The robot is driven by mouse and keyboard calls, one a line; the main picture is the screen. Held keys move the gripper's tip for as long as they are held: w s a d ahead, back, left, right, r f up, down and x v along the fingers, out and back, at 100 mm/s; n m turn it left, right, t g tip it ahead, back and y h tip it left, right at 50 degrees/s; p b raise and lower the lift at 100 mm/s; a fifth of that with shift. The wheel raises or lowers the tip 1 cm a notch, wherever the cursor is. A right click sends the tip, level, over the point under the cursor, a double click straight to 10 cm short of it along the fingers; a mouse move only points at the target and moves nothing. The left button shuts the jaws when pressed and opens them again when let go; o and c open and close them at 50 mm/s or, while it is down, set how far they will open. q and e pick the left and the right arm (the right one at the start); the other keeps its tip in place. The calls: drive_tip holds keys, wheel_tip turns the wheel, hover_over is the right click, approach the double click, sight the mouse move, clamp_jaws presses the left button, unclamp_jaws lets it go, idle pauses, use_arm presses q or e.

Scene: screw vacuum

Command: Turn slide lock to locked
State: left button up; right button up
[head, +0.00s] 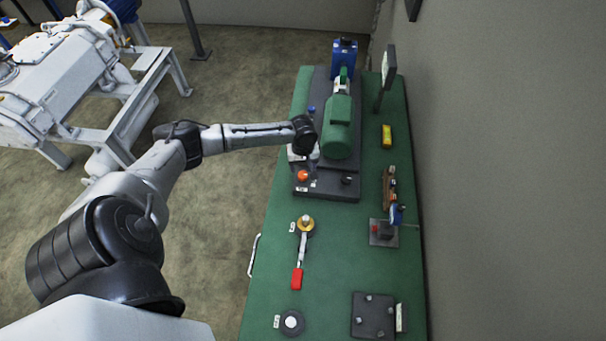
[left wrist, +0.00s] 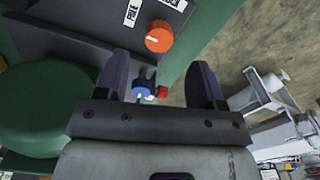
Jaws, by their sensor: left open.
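I cannot single out the slide lock with certainty. An orange-red round knob (head: 303,176) sits at the front left of the dark pump base (head: 330,190); the left wrist view also shows the knob (left wrist: 160,37), near white labels. Beyond it in that view are a blue knob (left wrist: 142,87) and a small red part (left wrist: 162,92), seen between the fingers. My left gripper (left wrist: 160,82) is open, and nothing shows held in it. In the head view my left gripper (head: 301,158) is over the base's left side, partly hidden by its own wrist. My right gripper is out of view.
A green motor (head: 338,135) stands close right of my left wrist. The green bench (head: 265,285) also carries a red-handled valve (head: 297,278), a small vise-like fixture (head: 383,232) and a dark block (head: 373,315). A wall runs along the right.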

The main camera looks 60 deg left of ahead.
sight(303, 175)
use_arm(q)
wheel_tip(303, 175, down, 5)
drive_tip(key=shift+f, duration=0.1)
drive_tip(key=shift+f+b, duration=0.25)
drive_tip(key=shift+b, duration=0.05)
drive_tip(key=shift+c, duration=0.4)
drive_tip(key=c, duration=0.9)
drive_tip(key=shift+o, duration=0.2)
